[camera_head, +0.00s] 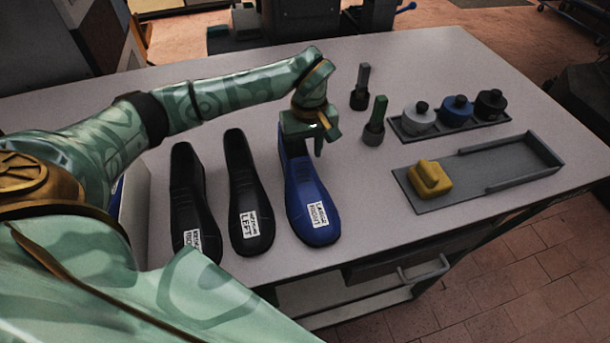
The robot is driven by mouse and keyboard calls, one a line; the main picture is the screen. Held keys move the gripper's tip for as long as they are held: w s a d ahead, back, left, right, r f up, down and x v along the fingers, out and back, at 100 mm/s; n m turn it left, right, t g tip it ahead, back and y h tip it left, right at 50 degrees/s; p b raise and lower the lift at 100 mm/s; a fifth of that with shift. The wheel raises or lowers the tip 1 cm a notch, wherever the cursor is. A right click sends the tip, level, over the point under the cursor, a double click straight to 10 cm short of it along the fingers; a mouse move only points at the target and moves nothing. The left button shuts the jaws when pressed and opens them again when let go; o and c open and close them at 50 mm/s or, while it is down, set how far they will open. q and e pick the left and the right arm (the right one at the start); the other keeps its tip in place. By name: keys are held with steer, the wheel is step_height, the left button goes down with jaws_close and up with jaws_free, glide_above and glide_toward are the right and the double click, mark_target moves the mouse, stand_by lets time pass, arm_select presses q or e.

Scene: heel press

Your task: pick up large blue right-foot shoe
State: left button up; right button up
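The large blue right-foot shoe (309,203) lies on the table with its toe toward the front edge. A white label reading "LARGE RIGHT" is on it. My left gripper (312,146) is over the far, heel end of the blue shoe, with its fingers pointing down. The gripper and wrist hide part of the heel, and I cannot tell whether the fingers are closed on it. My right gripper is not in view.
Two black shoes, one labelled "LEFT" (248,198) and another (191,205), lie left of the blue shoe. Tools in holders (374,126), a tray of lidded pots (458,109) and a grey tray (500,167) with a yellow block (429,180) stand to the right.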

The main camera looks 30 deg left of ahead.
arm_select(q)
steer(key=shift+f, duration=0.3)
steer(key=shift+r, duration=0.1)
jaws_close()
